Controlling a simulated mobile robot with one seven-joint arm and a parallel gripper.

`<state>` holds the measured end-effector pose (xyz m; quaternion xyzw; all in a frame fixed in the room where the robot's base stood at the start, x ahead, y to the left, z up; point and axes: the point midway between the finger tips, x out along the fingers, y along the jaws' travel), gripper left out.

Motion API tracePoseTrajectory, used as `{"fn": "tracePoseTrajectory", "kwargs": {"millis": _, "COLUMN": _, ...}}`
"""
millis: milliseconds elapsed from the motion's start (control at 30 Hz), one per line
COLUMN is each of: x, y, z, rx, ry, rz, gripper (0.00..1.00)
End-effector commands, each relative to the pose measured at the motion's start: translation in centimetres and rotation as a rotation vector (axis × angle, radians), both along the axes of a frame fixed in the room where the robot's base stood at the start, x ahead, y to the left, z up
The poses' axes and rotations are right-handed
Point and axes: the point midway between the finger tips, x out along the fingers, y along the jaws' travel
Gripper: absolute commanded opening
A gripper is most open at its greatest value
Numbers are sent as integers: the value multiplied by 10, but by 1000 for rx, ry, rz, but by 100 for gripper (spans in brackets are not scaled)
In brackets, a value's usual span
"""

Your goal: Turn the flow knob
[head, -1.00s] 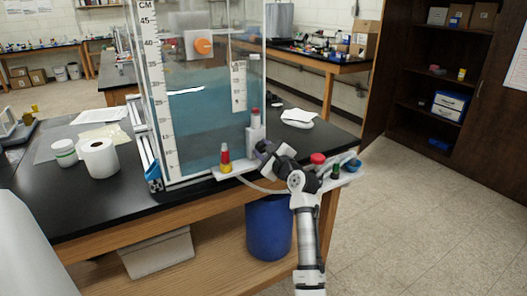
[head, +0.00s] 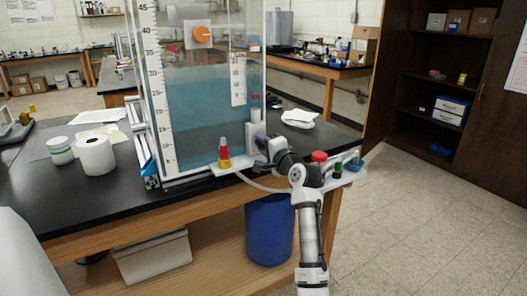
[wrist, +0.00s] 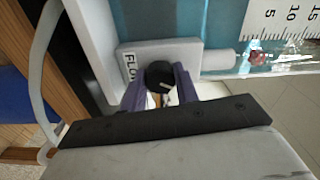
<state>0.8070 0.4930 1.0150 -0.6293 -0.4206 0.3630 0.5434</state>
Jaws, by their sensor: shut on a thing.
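The flow knob (wrist: 158,76) is a small round black knob on a light grey block (wrist: 130,60) with partly hidden lettering that begins "FLO". It shows in the wrist view. My gripper (wrist: 160,88) has a purple finger on each side of the knob and is shut on it. In the head view my gripper (head: 262,141) is at the front right of the clear water tank (head: 200,110), by an upright grey holder. The knob cannot be made out there, as my gripper and arm cover that spot.
A red and yellow piece (head: 224,153) stands on a pale ledge left of my gripper. A pale hose (head: 260,184) hangs below.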

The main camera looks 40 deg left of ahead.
Motion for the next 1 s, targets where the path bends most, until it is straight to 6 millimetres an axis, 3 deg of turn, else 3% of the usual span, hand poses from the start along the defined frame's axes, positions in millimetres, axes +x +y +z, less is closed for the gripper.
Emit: {"fn": "tracePoseTrajectory", "kwargs": {"millis": 1000, "x": 1, "y": 0, "z": -5, "rx": -372, "ry": -892, "rz": 2, "gripper": 7}}
